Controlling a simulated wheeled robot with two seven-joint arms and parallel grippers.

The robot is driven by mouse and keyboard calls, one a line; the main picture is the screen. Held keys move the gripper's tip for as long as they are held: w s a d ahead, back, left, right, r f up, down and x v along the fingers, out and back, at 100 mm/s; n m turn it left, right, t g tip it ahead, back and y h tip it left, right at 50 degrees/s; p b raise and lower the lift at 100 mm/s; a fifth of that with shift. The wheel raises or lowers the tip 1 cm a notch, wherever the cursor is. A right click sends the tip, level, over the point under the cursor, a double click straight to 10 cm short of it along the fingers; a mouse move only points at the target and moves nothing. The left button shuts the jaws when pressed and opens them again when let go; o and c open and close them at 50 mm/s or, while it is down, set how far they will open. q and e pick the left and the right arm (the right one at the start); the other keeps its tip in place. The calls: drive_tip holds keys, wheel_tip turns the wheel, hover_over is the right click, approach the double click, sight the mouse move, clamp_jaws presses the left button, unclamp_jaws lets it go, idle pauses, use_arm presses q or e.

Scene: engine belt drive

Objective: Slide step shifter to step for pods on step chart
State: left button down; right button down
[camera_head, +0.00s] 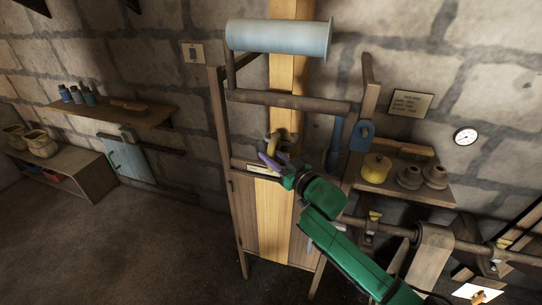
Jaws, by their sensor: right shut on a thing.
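My right gripper (270,162), with purplish fingers on a green arm, reaches in from the lower right. The fingers hide part of the handle. A small pale label (257,169) is on the frame just below the gripper. A placard (410,103) with lines of writing hangs on the wall to the right and may be the step chart; its text is too small to read. My left gripper is not in view.
A shelf (420,188) holds a yellow pot (376,168) and brown pots. The floor (150,240) at left is clear.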

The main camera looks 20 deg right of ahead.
idle(0.4)
drive_tip(key=w+a+b, duration=0.1)
drive_tip(key=w+a, duration=0.3)
drive_tip(key=a, duration=0.2)
drive_tip(key=shift+b, duration=0.35)
drive_tip(key=shift+a, duration=0.1)
drive_tip(key=c, duration=0.7)
unclamp_jaws()
drive_tip(key=shift+a, duration=0.2)
